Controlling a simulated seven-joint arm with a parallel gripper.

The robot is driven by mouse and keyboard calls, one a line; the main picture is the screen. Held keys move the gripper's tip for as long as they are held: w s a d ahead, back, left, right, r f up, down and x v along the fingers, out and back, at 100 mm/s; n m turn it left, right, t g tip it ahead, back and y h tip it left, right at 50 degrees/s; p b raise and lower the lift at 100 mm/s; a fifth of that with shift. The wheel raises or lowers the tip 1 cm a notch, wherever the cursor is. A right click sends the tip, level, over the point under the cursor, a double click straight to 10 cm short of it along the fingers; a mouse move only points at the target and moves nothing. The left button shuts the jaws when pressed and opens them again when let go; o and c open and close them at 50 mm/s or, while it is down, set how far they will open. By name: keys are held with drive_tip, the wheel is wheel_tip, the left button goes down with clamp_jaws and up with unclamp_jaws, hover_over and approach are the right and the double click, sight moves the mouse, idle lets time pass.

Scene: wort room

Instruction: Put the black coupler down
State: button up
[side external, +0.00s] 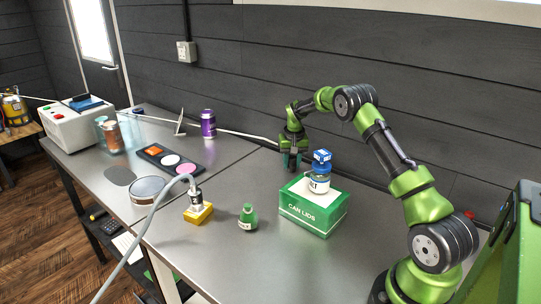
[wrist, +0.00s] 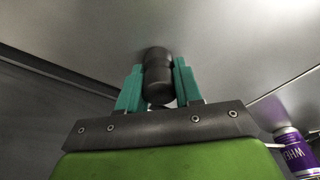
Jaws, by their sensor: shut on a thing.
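My gripper (side external: 291,160) is low over the back of the metal table, near the dark wall, pointing down. In the wrist view its two teal fingers are shut on the black coupler (wrist: 157,68), a short dark cylinder with a rounded, slightly wider end. The coupler sits between the fingers, with one end past their tips. In the side view the coupler is too small and hidden by the fingers to make out. I cannot tell whether it touches the table.
A purple can (side external: 208,124) stands left. Bare metal lies in front of my gripper.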

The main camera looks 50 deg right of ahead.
drive_tip(key=o, duration=1)
drive_tip(key=shift+f, duration=0.15)
drive_tip(key=shift+o, duration=0.2)
